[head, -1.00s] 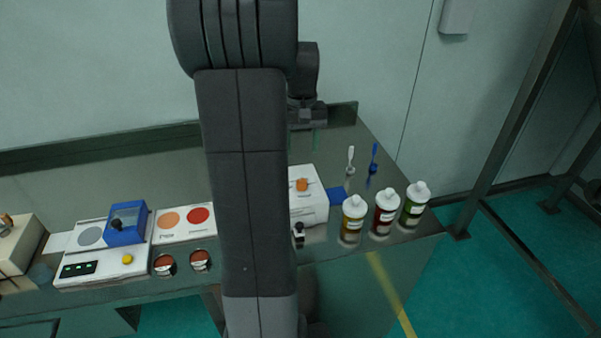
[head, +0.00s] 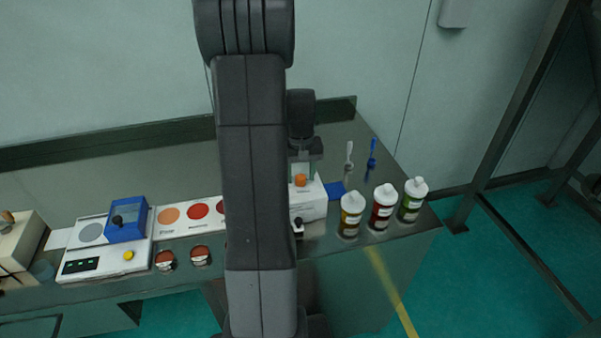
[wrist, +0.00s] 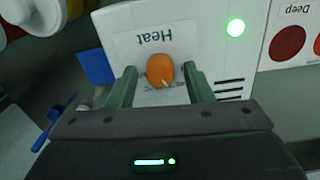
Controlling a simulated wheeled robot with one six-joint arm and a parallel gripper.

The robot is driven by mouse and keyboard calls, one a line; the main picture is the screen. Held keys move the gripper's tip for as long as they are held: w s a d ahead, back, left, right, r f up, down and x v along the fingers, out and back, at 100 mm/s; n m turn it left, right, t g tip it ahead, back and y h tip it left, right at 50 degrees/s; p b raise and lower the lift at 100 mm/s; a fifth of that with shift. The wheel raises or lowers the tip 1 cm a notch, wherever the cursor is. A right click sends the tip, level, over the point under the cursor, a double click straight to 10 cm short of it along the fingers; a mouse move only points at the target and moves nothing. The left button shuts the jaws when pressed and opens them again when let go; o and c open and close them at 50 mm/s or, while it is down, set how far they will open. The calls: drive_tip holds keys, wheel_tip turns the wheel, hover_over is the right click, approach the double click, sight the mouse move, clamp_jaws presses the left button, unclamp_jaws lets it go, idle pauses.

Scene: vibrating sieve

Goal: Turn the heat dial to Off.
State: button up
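The heat dial is an orange knob (wrist: 160,71) on a white box (wrist: 215,45) marked "Heat", seen upside down in the wrist view. A small light pointer mark shows on the knob's lower right. My gripper (wrist: 159,80) is open, with one green finger on each side of the knob and gaps between. In the head view the knob (head: 301,180) sits on top of the white box (head: 312,207), with my gripper (head: 304,172) just above it. The box is partly hidden by my arm.
Several bottles (head: 381,208) stand right of the box. Left are a colour card (head: 184,212), two small jars (head: 200,256) and a device with a blue block (head: 126,221). A lit green light (wrist: 236,27) is on the box.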

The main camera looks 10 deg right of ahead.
drive_tip(key=c, duration=0.8)
drive_tip(key=shift+n, duration=0.4)
drive_tip(key=n+b, duration=0.1)
drive_tip(key=n, duration=0.3)
drive_tip(key=shift+n, duration=0.3)
drive_tip(key=shift+n+b, duration=0.5)
drive_tip(key=shift+n, duration=1.7)
drive_tip(key=o, duration=1)
